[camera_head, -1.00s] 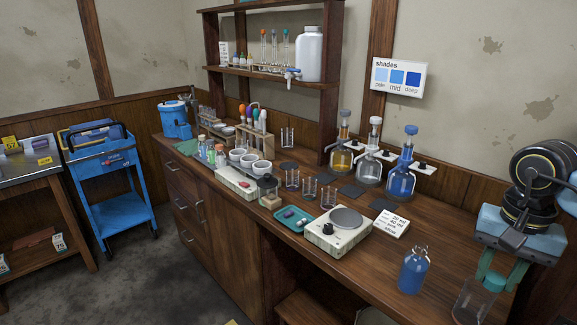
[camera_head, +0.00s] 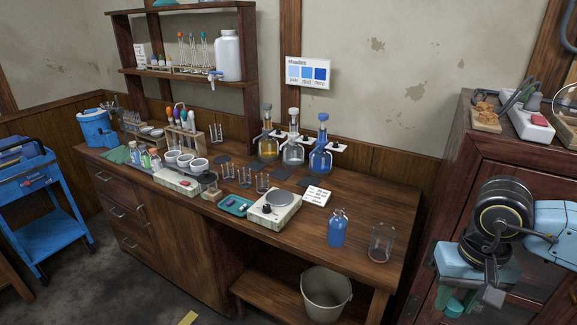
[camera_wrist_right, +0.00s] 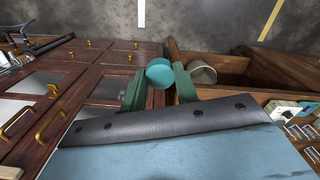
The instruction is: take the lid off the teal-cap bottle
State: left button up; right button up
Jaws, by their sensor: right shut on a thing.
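My right gripper (camera_head: 456,303) hangs low at the right of the head view, off the bench's right end and in front of the dark red cabinet. It is shut on a round teal lid (camera_head: 454,308), which also shows between the green fingers in the right wrist view (camera_wrist_right: 159,72). No bottle hangs below the lid. On the bench's front right stand a bottle of blue liquid (camera_head: 338,228) with a bare neck and an empty clear glass vessel (camera_head: 381,243). I cannot tell which the lid belongs to. My left gripper is not in view.
A hotplate (camera_head: 275,209) and a white label card (camera_head: 317,196) stand left of the blue bottle. Stoppered flasks (camera_head: 320,157) line the back. A bucket (camera_head: 325,294) sits on the low shelf. The cabinet (camera_head: 500,150) bounds the right side.

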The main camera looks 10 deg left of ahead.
aim_at(337, 225)
jog(key=z, duration=0.65)
jog(key=k, duration=0.15)
jog(key=u, duration=2.05)
jog(key=i, duration=2.75)
jog(key=z, duration=0.85)
